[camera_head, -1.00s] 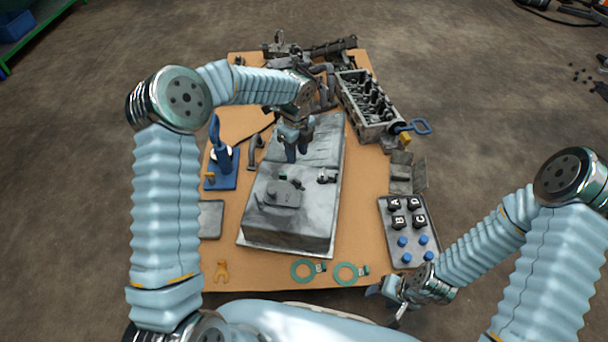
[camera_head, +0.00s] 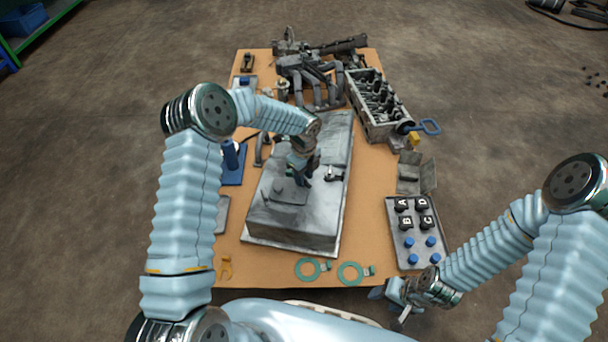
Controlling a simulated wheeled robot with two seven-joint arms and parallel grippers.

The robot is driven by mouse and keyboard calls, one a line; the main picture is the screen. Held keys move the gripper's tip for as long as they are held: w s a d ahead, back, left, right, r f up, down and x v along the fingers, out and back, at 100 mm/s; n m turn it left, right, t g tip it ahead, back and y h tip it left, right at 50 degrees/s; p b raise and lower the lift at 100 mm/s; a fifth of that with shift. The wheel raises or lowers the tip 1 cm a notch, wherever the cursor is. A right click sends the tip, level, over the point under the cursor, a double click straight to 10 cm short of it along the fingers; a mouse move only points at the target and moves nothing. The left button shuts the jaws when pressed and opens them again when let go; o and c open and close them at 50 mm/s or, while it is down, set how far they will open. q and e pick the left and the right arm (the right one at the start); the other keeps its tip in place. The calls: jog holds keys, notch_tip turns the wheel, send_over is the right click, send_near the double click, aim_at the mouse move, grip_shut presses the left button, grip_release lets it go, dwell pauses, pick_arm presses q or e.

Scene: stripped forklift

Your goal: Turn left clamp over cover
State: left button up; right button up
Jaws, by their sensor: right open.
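A grey metal housing (camera_head: 295,232) lies on the table, with a raised grey cover (camera_head: 283,192) on its top. My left gripper (camera_head: 303,180) points down at the cover's right edge, between the cover and that clamp. Its dark fingers hide what is under them, and I cannot see a left clamp or whether the fingers hold anything. My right gripper (camera_head: 393,298) is open and empty near the table's front right edge.
A tray of lettered black blocks and blue pegs (camera_head: 393,250) lies at the right. An engine block (camera_head: 378,112) stands behind right; a blue stand (camera_head: 232,165) stands left.

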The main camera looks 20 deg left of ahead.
pick_arm(q)
grip_shut()
jog(key=shift+n, duration=0.3)
jog(key=n+b, duration=0.1)
jog(key=n, duration=0.2)
jog(key=n+b, duration=0.1)
jog(key=n, duration=0.3)
jog(key=n+b, duration=0.1)
jog(key=n, duration=0.4)
jog(key=shift+w+n, duration=0.1)
jog(key=shift+n, duration=2.6)
